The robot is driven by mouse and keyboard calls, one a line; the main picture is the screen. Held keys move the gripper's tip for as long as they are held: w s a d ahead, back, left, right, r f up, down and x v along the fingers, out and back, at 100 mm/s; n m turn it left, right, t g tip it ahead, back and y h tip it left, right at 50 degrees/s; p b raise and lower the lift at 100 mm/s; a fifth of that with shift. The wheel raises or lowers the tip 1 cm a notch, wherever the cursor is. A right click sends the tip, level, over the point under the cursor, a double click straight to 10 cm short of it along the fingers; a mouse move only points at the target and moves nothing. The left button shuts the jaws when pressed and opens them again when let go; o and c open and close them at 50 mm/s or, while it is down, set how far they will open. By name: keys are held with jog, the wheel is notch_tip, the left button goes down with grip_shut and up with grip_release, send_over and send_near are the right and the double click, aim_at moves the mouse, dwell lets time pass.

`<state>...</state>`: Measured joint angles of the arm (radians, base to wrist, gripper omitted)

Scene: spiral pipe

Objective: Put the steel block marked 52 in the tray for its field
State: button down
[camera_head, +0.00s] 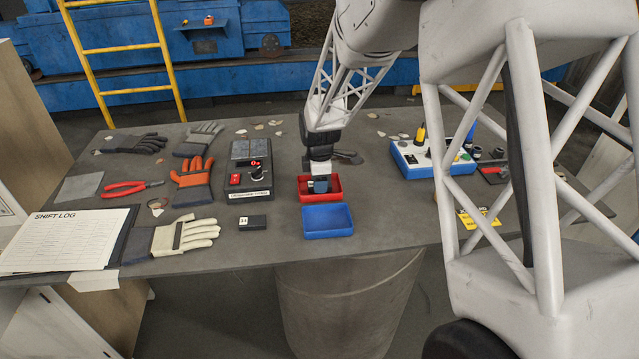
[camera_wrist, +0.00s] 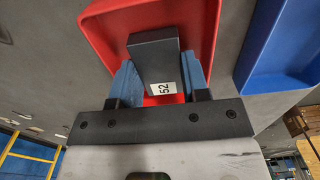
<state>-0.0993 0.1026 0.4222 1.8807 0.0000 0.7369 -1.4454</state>
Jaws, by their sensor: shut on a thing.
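The steel block marked 52 (camera_wrist: 155,50) is dark grey, with its white label facing the wrist camera. My gripper (camera_head: 320,186) is shut on it, with the two blue fingers on either side in the wrist view (camera_wrist: 160,76). The block is over or within the red tray (camera_head: 335,190), whose red wall surrounds it in the wrist view (camera_wrist: 100,22). I cannot tell whether it touches the tray floor. The blue tray (camera_head: 328,222) is empty, directly in front of the red one in the head view; it also shows at right in the wrist view (camera_wrist: 270,70).
A second dark block (camera_head: 252,223) with a small white label lies left of the blue tray. A control box (camera_head: 248,182) stands left of the red tray. Gloves (camera_head: 185,235), red pliers (camera_head: 132,187) and a shift log (camera_head: 65,240) lie left. A button panel (camera_head: 432,157) stands right.

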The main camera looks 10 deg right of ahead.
jog(key=shift+f, duration=0.3)
jog(key=shift+f, duration=0.1)
jog(key=c, duration=0.6)
grip_release()
jog(key=shift+f, duration=0.1)
notch_tip(320, 180, up, 12)
jog(key=shift+r, duration=0.2)
dwell(0.6)
jog(key=shift+s, duration=0.1)
